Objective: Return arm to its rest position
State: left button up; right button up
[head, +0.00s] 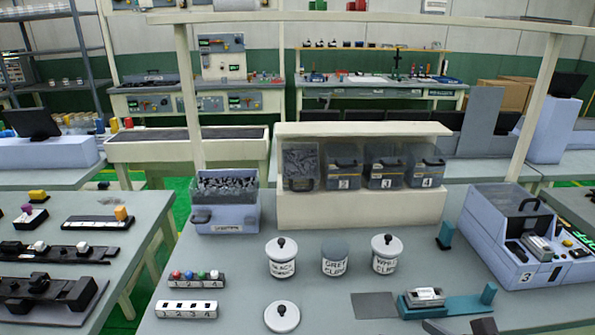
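Two dark pieces at the bottom edge, just in front of the teal fixture (455,307), look like the tips of my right gripper (460,327). They are cut off by the frame, and I cannot tell whether the gripper is open or shut. No held object shows there. A small grey and white block (426,296) sits on the teal fixture. My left gripper is not in view.
On the bench stand labelled white jars (282,262), one with its lid (282,316) style disc lying in front. Also there are numbered strips (187,309), a bin of dark clips (226,215), a bin rack (350,210) and a blue machine (530,240).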

jog(key=s+f+n+g+h, duration=0.2)
jog(key=s+f+n+g, duration=0.3)
jog(key=n, duration=1.3)
jog(key=s+f+n+g+h, duration=0.4)
jog(key=f+n, duration=0.3)
jog(key=n, duration=1.1)
jog(key=s+f+g+y, duration=0.1)
jog(key=s+f, duration=0.2)
jog(key=f, duration=2.7)
jog(key=s+d+f+g, duration=0.1)
jog(key=s+d+f, duration=0.2)
jog(key=s+f, duration=1.5)
jog(key=shift+s+m, duration=0.3)
jog(key=shift+s, duration=0.5)
